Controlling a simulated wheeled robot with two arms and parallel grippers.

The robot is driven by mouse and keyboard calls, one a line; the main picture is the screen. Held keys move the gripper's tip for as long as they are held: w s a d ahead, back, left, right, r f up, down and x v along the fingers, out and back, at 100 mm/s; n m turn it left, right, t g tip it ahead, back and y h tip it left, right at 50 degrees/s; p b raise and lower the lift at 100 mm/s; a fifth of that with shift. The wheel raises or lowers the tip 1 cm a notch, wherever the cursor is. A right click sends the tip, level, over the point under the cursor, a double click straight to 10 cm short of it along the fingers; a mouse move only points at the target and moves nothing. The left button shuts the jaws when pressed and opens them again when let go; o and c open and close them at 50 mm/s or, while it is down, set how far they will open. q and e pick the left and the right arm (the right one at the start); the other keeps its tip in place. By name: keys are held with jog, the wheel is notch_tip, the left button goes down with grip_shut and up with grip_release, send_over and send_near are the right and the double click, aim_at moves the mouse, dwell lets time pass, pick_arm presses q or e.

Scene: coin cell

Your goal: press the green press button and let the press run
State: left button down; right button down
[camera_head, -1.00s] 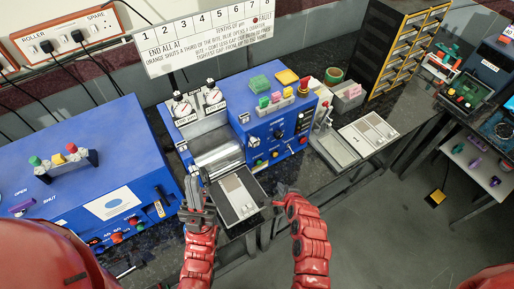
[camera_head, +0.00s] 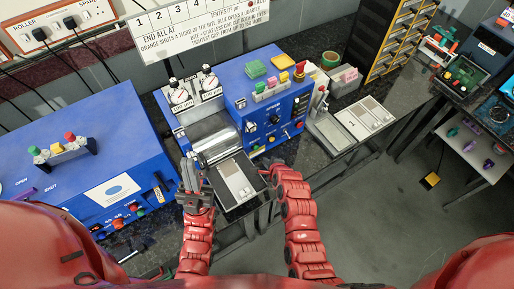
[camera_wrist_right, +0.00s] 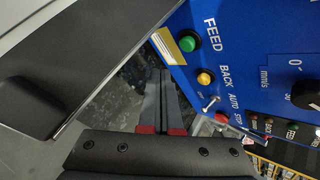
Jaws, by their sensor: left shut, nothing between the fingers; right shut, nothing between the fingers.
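A green button (camera_wrist_right: 188,44) beside the word FEED sits on a blue panel in the right wrist view, above a yellow button (camera_wrist_right: 205,78) by the word BACK. No label reading "press" can be made out, so I cannot tell whether this is the press button. My right gripper (camera_wrist_right: 160,100) is shut and empty, below and left of the green button, apart from it in the picture. In the head view my right gripper (camera_head: 266,171) is in front of the central blue machine (camera_head: 235,85), by its tray's right edge. My left gripper (camera_head: 188,176) is shut and empty, left of the tray.
A flat tray (camera_head: 224,196) juts out below the metal roller (camera_head: 216,144). A large blue box (camera_head: 80,120) with a green, yellow and red lamp set stands at left. A lever device (camera_head: 318,105) stands right of the machine. Small devices (camera_head: 462,75) stand on a separate table.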

aim_at(256, 148)
jog(key=shift+w+a+f, duration=0.1)
jog(key=shift+w+a, duration=0.9)
jog(key=shift+w, duration=0.3)
jog(key=shift+w+a+b, duration=0.1)
jog(key=shift+w+b, duration=0.05)
jog(key=shift+b, duration=0.15)
dwell(0.9)
jog(key=shift+w+a, duration=0.15)
jog(key=shift+w, duration=0.1)
